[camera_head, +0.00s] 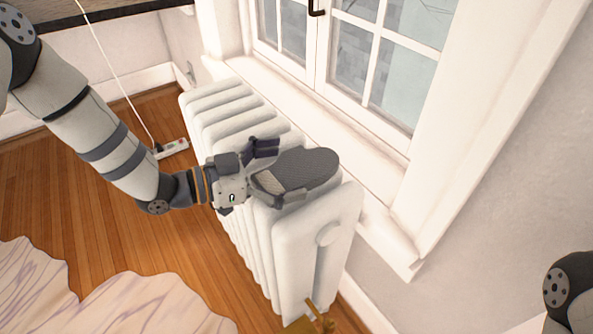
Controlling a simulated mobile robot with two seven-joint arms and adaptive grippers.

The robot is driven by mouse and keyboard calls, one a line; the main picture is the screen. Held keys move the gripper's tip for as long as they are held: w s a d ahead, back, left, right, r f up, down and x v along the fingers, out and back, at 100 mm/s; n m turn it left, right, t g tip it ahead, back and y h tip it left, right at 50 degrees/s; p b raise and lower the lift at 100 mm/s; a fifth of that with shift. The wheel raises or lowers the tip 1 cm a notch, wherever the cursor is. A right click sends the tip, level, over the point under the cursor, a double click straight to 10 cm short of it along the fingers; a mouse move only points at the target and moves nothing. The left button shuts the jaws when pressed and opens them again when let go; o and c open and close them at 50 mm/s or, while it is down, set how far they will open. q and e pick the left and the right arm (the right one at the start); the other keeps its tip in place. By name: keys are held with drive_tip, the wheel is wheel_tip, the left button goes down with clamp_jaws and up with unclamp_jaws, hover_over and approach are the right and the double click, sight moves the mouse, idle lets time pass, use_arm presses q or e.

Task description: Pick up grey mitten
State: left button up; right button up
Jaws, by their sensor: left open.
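The grey mitten (308,168) lies on top of the white radiator (340,214), near its front end. It is dark grey with a lighter cuff toward my left gripper. My left gripper (272,168) comes in from the left, open, with one finger on the far side of the cuff and the other by its near side. Whether the fingers touch the mitten I cannot tell. Part of the cuff is hidden by the gripper. A dark piece of my right arm shows at the lower right edge, but its gripper is out of view.
The window (365,50) and its sill (335,120) run right behind the radiator. A brass-coloured valve (318,316) sits at the radiator's foot. A power strip (172,149) with a white cord lies on the wooden floor. A pale rug (90,300) covers the lower left.

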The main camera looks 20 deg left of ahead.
use_arm(q)
drive_tip(key=c, duration=1.2)
